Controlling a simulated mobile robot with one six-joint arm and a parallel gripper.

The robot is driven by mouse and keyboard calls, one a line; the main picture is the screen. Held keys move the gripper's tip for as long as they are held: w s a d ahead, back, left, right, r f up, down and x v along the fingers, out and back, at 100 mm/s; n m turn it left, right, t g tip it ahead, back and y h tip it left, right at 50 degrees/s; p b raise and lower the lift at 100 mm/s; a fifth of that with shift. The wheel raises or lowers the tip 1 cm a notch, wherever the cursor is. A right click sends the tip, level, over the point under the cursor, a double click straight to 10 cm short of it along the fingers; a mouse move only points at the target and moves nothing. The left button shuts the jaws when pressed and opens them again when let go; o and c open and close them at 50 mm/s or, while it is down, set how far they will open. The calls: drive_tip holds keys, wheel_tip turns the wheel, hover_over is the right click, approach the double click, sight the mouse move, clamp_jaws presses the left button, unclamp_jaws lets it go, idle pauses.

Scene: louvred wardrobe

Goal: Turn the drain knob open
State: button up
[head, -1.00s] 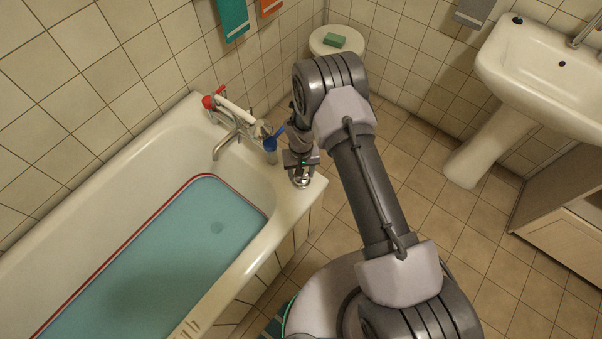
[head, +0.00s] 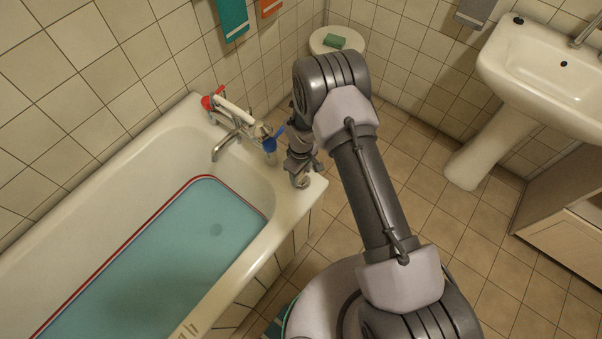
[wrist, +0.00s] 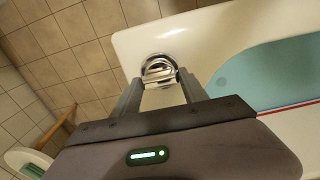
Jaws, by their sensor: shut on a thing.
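The drain knob (wrist: 160,66) is a round chrome fitting on the corner of the tub rim, at the top middle of the wrist view. In the head view the knob (head: 300,181) shows just below my gripper (head: 301,165). In the wrist view the two fingers of my gripper (wrist: 160,80) reach the knob from either side and are shut on it. The fingers hide part of the knob's near side.
A chrome tap (head: 228,140) with a red handle and a blue object (head: 270,145) stand close to the left of my gripper. A round white stool (head: 318,43) with a green bar is behind. A sink (head: 545,80) stands at right. Tiled floor (head: 440,215) is free.

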sight(301, 175)
idle(0.4)
drive_tip(key=o, duration=1.4)
wheel_tip(301, 175, up, 18)
drive_tip(key=p, duration=0.6)
drive_tip(key=shift+f, duration=0.25)
